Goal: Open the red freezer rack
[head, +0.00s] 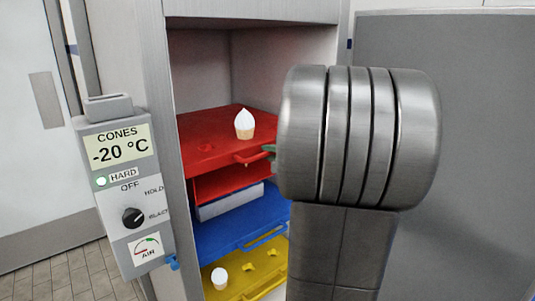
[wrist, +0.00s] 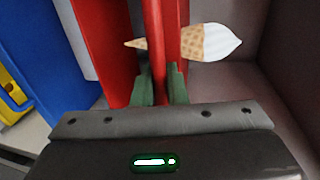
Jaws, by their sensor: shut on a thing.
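The red freezer rack (head: 212,142) is the top one in the open cabinet, with its handle (head: 253,157) at the front edge. In the wrist view the red rack (wrist: 108,45) runs up the picture. My gripper (wrist: 160,85) is shut on the red rack's handle, with a green finger on each side of it. In the head view only a bit of a green finger shows at the handle, and my arm hides the rest. An ice cream cone (head: 244,124) stands upright in the red rack; it also shows in the wrist view (wrist: 215,42).
Below are a blue rack (head: 225,225) and a yellow rack (head: 250,285) with another cone (head: 219,278). A control box (head: 118,180) reading -20 °C hangs at the left. The open grey door (head: 470,150) is at the right.

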